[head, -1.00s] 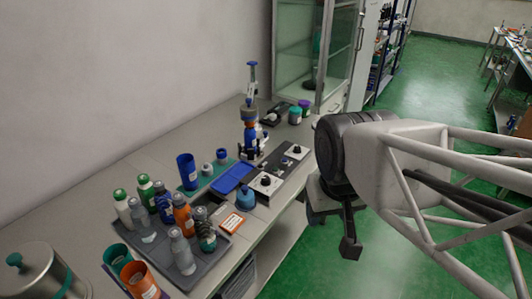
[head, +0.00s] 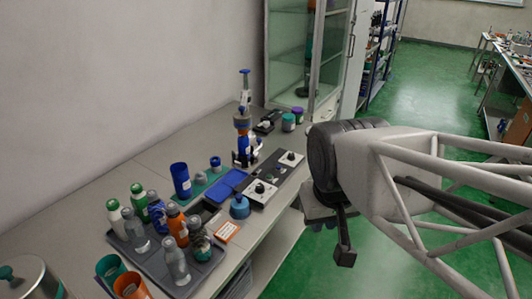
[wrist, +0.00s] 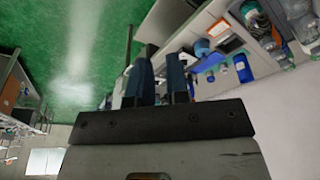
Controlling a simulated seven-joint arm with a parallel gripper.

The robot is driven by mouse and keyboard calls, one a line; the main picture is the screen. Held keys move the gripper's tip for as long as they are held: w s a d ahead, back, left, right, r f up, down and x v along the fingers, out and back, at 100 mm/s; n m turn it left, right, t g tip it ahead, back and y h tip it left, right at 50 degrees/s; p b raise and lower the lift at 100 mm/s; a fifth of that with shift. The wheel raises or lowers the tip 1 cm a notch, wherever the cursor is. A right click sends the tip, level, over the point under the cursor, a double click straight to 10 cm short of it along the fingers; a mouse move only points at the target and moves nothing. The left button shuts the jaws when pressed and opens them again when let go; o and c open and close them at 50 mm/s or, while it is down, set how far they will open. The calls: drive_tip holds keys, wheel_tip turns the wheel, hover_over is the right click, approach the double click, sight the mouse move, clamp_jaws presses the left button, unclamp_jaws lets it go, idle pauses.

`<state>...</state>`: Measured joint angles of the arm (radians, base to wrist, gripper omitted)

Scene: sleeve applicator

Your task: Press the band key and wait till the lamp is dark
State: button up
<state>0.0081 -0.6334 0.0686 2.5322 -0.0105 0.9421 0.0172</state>
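A control box (head: 250,202) with two white panels and a dark middle part (head: 275,174) lies along the bench's front edge. Each white panel carries a black knob, one near (head: 260,188) and one far (head: 291,156). I cannot tell which small part is the band key, nor make out a lit lamp. My gripper (wrist: 162,80) is off the bench's front side, over the green floor, away from the box. Its two fingers are apart with nothing between them.
A grey tray (head: 206,265) of several bottles stands at the near left. A blue tray (head: 229,182), a blue cup (head: 180,180), a round blue pot (head: 240,206) and an orange-edged card (head: 227,232) lie near the box. A glass cabinet (head: 290,70) stands behind the bench.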

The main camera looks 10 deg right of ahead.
clamp_jaws()
idle(0.8)
drive_tip(key=shift+w, duration=0.1)
idle(0.5)
drive_tip(key=w+a+f+m+y, duration=0.15)
drive_tip(key=w+m+y, duration=0.45)
drive_tip(key=w, duration=2.1)
drive_tip(key=w+d+f+m+t, duration=0.1)
drive_tip(key=w+d+f+m, duration=0.1)
drive_tip(key=w+f, duration=0.3)
drive_tip(key=w+d+f+m+y, duration=0.1)
drive_tip(key=w+d+f+m, duration=0.2)
drive_tip(key=w, duration=0.8)
drive_tip(key=w+d+f+m+t, duration=0.1)
drive_tip(key=w+f+m, duration=0.3)
drive_tip(key=w, duration=0.5)
wheel_tip(320, 180, down, 3)
drive_tip(key=shift+d+r+t+y, duration=0.2)
drive_tip(key=shift+d+t+y, duration=0.15)
drive_tip(key=shift+d, duration=0.4)
